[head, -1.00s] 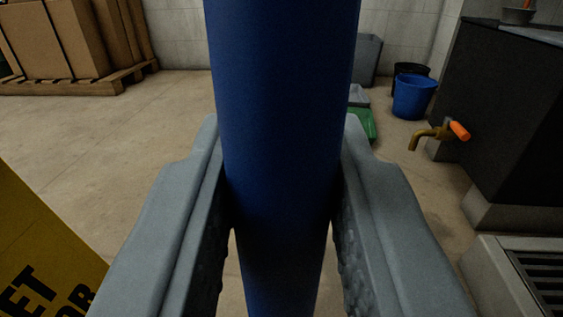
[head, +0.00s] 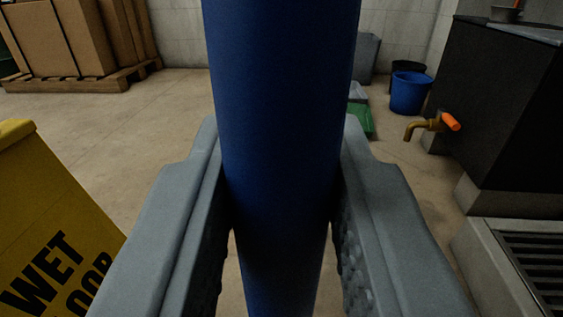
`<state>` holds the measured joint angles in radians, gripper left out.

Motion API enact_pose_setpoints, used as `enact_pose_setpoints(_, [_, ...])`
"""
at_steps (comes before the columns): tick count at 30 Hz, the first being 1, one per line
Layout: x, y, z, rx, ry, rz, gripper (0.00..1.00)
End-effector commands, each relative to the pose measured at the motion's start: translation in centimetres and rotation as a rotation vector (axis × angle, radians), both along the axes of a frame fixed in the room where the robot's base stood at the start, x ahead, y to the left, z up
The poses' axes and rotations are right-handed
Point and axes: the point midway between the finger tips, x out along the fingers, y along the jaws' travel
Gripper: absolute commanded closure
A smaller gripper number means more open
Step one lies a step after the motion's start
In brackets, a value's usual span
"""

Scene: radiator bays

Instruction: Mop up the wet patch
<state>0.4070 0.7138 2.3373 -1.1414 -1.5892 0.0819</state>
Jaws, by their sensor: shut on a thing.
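My gripper (head: 282,225) is shut on a thick blue pole (head: 282,90), which stands upright between the two grey fingers and fills the middle of the view. The lower end of the pole is out of the picture, so I cannot tell what is on it. A yellow wet-floor sign (head: 60,225) stands at the left, close to the left finger. I see no wet patch on the floor that shows; the floor behind the pole and fingers is hidden.
Boxes on a wooden pallet (head: 80,80) stand at the back left. A blue bucket (head: 409,92) and a green item (head: 361,121) are at the back right. The left floor (head: 130,130) is clear.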

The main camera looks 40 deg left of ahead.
Motion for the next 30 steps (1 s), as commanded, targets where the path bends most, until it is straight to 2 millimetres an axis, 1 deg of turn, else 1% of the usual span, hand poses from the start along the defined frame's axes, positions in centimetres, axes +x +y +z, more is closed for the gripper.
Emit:
enact_pose_setpoints(6, [-1.2,-0.9,0.1,0.001,-0.001,0.000,1.00])
enact_pose_setpoints(14, [-1.7,-1.3,0.1,0.001,-0.001,-0.001,1.00])
enact_pose_setpoints(30, [-4.6,-3.5,-0.1,0.001,-0.001,-0.002,1.00])
